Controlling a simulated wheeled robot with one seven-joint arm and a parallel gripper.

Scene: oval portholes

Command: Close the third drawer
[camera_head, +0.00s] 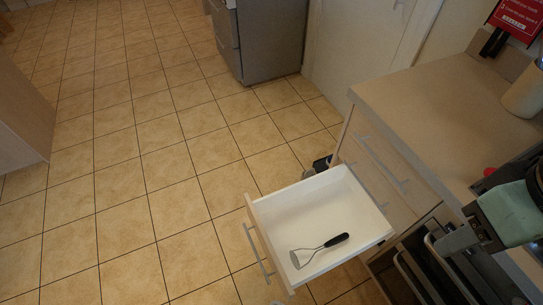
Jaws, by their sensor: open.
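An open drawer (322,207) with a white inside and a wood-coloured front juts out of the cabinet into the room, at the lower middle of the view. Its grey bar handle (257,252) is on the front, facing left. A masher (318,250) with a black grip lies flat in the drawer. My gripper (468,237) is at the right edge, to the right of the drawer and apart from it, beside the cabinet front. It is open and seems empty; part of it is hidden by the green-grey arm part above it.
The countertop (430,107) is above the drawers, with a shut drawer front and handle (385,165) below it. A dark opening with grey looped frames (410,268) lies right of the drawer. A grey appliance (262,42) stands behind. The tiled floor (135,175) at left is clear.

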